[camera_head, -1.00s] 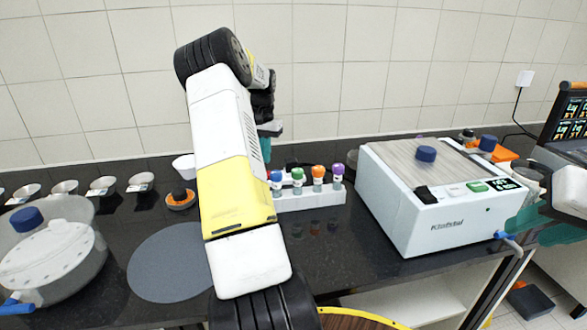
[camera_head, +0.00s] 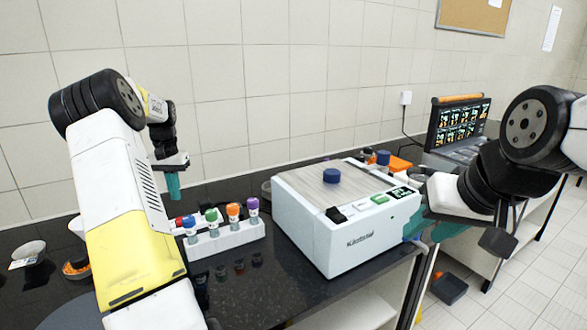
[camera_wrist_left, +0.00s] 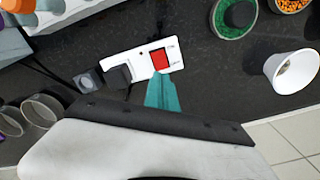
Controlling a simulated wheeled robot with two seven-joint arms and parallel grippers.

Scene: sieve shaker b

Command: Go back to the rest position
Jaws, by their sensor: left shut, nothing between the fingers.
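My left gripper (camera_head: 173,186) hangs with its teal fingers pointing down, above and behind the tube rack (camera_head: 226,240) in the head view. It is shut and empty. In the left wrist view, its fingers (camera_wrist_left: 161,95) appear just below the red switch of a white power strip (camera_wrist_left: 138,60); I cannot tell whether they touch it. My right gripper (camera_head: 425,226), with teal fingers, is beside the right side of the white shaker box (camera_head: 345,228), near a blue part. Whether it is open is unclear.
The rack holds several coloured-cap tubes. A lit-screen case (camera_head: 460,125) stands at the far right. The wrist view shows a white funnel-like cup (camera_wrist_left: 292,72) and a green-filled dish (camera_wrist_left: 236,18). Dark counter is clear before the rack.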

